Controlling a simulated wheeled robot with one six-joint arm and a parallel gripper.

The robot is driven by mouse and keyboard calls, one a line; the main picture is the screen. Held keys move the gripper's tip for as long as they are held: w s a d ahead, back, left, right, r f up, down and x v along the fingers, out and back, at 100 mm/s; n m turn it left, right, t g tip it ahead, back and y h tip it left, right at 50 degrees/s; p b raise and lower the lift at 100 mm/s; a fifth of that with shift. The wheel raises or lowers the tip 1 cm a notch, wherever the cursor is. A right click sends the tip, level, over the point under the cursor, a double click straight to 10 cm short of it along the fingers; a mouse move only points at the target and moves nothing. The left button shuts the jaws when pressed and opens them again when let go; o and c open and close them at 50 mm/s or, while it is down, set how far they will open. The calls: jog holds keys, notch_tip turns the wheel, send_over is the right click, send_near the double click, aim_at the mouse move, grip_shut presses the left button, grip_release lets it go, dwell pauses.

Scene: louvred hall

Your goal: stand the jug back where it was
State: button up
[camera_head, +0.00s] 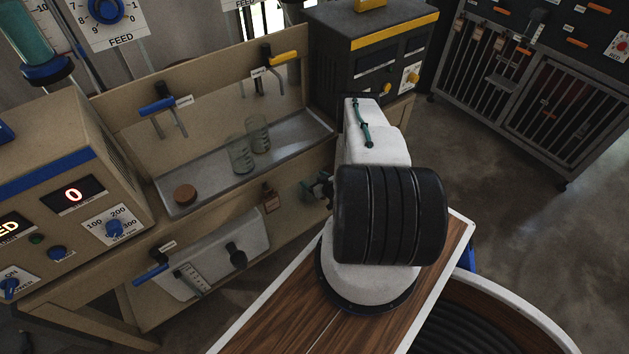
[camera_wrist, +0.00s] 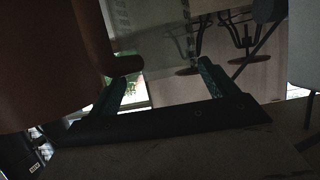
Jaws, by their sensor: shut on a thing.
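My gripper (camera_head: 312,190) shows in part in the head view, low in front of the beige bench, with my arm hiding the rest. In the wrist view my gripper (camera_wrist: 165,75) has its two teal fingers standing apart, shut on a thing. A large brown rounded body, which I take for the jug (camera_wrist: 45,55), fills the left of that view. A bent brown part of it reaches the left fingertip. The head view does not clearly show what is held. A small amber bottle (camera_head: 271,203) shows left of my gripper.
Two glass beakers (camera_head: 240,157) and a round brown disc (camera_head: 185,194) sit on the bench's metal tray (camera_head: 212,180). A dark cabinet (camera_head: 375,45) stands behind. Floor at right (camera_head: 500,190) is clear.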

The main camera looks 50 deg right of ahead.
jog(key=shift+f, duration=0.2)
jog(key=o, duration=1.9)
jog(key=v, duration=1.2)
